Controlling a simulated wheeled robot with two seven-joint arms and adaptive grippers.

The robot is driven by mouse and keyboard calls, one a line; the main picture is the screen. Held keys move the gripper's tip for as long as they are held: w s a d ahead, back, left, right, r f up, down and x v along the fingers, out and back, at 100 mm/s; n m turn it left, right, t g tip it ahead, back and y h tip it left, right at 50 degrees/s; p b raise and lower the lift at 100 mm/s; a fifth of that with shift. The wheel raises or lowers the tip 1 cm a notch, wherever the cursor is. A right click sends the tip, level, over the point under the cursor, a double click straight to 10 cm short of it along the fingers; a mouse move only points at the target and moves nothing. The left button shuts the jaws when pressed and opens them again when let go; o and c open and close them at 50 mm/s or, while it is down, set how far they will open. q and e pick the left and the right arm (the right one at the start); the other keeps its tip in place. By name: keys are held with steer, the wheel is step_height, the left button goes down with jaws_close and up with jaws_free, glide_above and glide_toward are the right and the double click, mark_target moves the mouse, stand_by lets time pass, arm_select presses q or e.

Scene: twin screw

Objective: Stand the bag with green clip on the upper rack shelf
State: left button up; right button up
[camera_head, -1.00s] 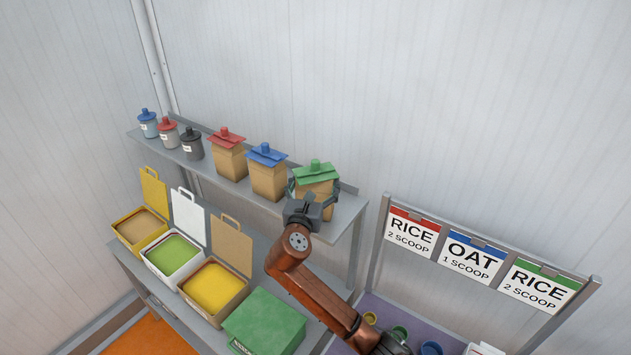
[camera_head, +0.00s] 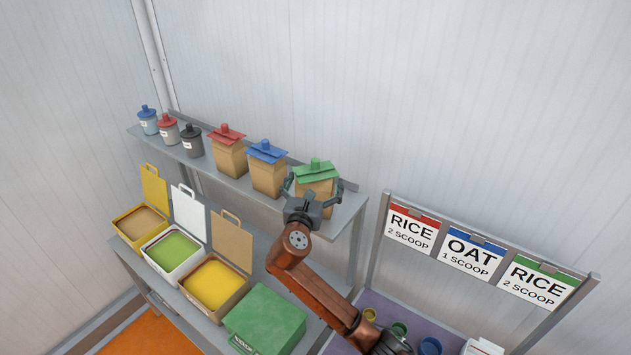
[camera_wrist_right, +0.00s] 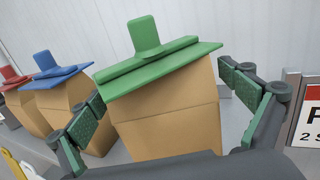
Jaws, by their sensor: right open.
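The brown paper bag with the green clip (camera_head: 316,184) stands upright on the upper rack shelf (camera_head: 341,215), at its right end. My right gripper (camera_head: 313,192) is in front of it with its fingers spread open on either side. In the right wrist view the bag (camera_wrist_right: 170,122) is between the open fingers of the gripper (camera_wrist_right: 168,100), and a gap shows at the right finger. Whether the left finger touches the bag I cannot tell. The bag's lower part is hidden behind the gripper. My left gripper is not in view.
Bags with a blue clip (camera_head: 267,177) and a red clip (camera_head: 229,158) stand left of it, with several lidded jars (camera_head: 168,130) beyond. Below are open bins (camera_head: 214,284) and a green box (camera_head: 265,318). A card rack (camera_head: 445,245) stands to the right.

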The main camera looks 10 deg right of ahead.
steer(key=shift+s+a, duration=0.2)
steer(key=shift+s, duration=0.15)
steer(key=b+v, duration=0.2)
steer(key=v, duration=0.9)
steer(key=shift+s, duration=0.1)
